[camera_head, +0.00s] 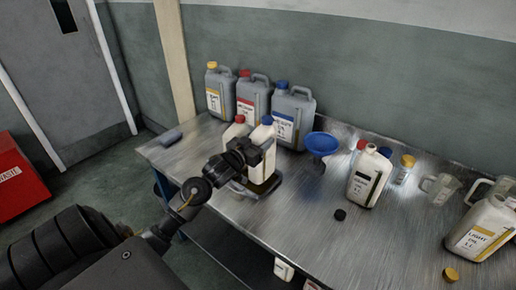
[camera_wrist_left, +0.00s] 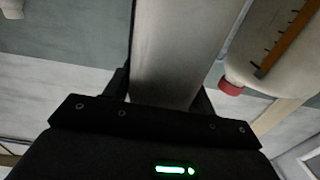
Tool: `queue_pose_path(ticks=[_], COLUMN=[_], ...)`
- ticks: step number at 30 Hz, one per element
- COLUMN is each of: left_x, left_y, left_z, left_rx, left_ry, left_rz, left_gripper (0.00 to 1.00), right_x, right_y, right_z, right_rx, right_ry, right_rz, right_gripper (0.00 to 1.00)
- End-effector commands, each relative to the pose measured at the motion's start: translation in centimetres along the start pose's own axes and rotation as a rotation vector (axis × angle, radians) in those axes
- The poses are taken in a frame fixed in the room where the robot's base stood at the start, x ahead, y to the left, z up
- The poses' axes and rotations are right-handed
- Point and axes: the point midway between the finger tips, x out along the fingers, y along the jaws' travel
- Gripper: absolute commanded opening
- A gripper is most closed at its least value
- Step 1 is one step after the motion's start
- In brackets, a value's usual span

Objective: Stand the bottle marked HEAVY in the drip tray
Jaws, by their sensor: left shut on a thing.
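My left gripper (camera_head: 240,156) is shut on a pale bottle with a blue cap (camera_head: 263,132), over the left part of the metal table. The bottle's label is hidden, so I cannot read its marking. In the left wrist view its smooth grey-beige side (camera_wrist_left: 180,50) fills the gap between the fingers. A dark drip tray (camera_head: 277,183) shows partly beneath the bottle. Whether the bottle rests on it I cannot tell. A pale bottle with a red cap (camera_head: 235,131) stands just left of the held one; its red cap (camera_wrist_left: 232,88) shows in the left wrist view. My right gripper is out of view.
Several grey cans (camera_head: 293,118) stand along the wall. A blue funnel (camera_head: 322,144), a labelled white bottle (camera_head: 367,180), small capped containers (camera_head: 404,169) and clear jugs (camera_head: 441,188) stand to the right. A LIGHT bottle (camera_head: 484,228) is near the right edge. The front middle is mostly clear.

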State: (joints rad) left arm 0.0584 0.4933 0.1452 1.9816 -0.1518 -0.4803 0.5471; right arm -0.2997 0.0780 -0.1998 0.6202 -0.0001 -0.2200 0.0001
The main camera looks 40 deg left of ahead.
Motion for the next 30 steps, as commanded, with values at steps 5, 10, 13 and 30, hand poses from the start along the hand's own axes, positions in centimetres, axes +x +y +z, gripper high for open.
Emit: queue_pose_path(ticks=[5,10,13,30], left_x=[0.2,0.4,0.4,0.3], left_y=[-0.5,-0.9,-0.9,-0.9], left_z=[0.1,0.8,2.0,4.3], left_rx=[0.0,0.001,-0.001,0.001], left_ry=[0.009,0.007,0.006,0.001], left_rz=[-0.001,-0.002,-0.001,-0.001], left_gripper=[0.0,0.0,0.0,0.59], right_x=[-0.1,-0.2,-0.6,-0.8], right_y=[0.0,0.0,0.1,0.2], right_z=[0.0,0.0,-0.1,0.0], right_rx=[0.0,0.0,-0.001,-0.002], right_ry=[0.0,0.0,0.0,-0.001], right_rz=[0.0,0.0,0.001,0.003], right_gripper=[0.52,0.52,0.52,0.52])
